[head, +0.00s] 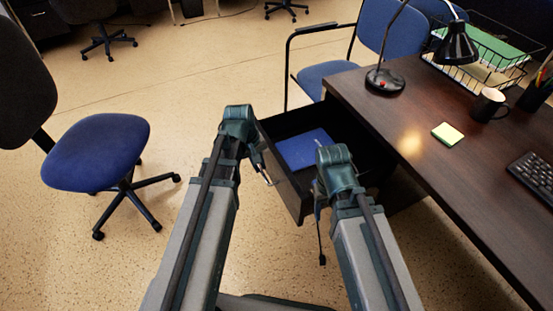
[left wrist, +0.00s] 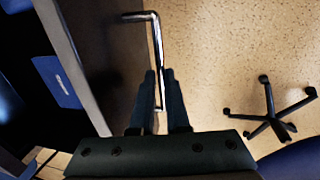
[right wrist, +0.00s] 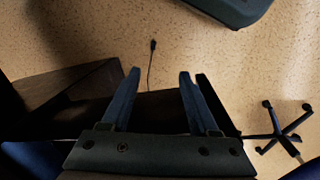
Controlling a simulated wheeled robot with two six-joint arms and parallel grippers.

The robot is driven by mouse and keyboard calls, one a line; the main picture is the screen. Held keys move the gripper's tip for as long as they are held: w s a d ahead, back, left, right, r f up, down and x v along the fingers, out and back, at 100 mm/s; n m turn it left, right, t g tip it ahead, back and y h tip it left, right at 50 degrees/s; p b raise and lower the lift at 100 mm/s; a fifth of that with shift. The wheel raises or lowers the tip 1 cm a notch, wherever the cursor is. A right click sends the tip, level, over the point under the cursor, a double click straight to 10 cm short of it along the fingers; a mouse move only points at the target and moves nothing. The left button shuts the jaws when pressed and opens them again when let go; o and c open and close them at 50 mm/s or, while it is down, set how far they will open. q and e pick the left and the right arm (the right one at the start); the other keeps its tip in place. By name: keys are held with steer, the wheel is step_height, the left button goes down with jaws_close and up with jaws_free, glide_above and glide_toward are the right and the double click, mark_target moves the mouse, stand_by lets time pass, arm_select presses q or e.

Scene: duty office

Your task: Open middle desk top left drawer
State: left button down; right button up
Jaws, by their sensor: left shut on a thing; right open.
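The dark drawer (head: 281,176) under the desk stands pulled well out in the head view, with a blue flat item (head: 303,149) lying inside. In the left wrist view the drawer's front panel (left wrist: 76,62) shows beside its metal bar handle (left wrist: 154,32). My left gripper (left wrist: 160,76) is shut on this handle; in the head view it (head: 262,168) is at the outer face of the drawer front. My right gripper (right wrist: 158,72) is open with nothing between its fingers. In the head view it is beside the drawer's near side, its fingertips partly hidden.
The desk top (head: 410,155) at the right bears a lamp (head: 456,45), a mug (head: 488,104), sticky notes (head: 447,134), a keyboard (head: 535,178) and a wire tray (head: 515,72). A blue swivel chair (head: 95,152) stands left. Another chair (head: 325,78) stands behind the drawer. Open floor lies between.

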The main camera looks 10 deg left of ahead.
arm_select(q)
steer(key=shift+s+a, duration=0.55)
steer(key=shift+a, duration=0.2)
steer(key=shift+s+a, duration=0.55)
steer(key=shift+a, duration=0.2)
steer(key=c, duration=0.9)
jaws_free()
steer(key=shift+r, duration=0.1)
steer(key=r+p, duration=0.4)
steer(key=s+a+r+p, duration=0.1)
steer(key=r+p, duration=0.4)
steer(key=a+r+p, duration=0.1)
steer(key=r+p, duration=0.3)
steer(key=shift+s+a+r+p, duration=0.1)
steer(key=shift+s+r+p, duration=0.1)
steer(key=shift+s+p, duration=0.1)
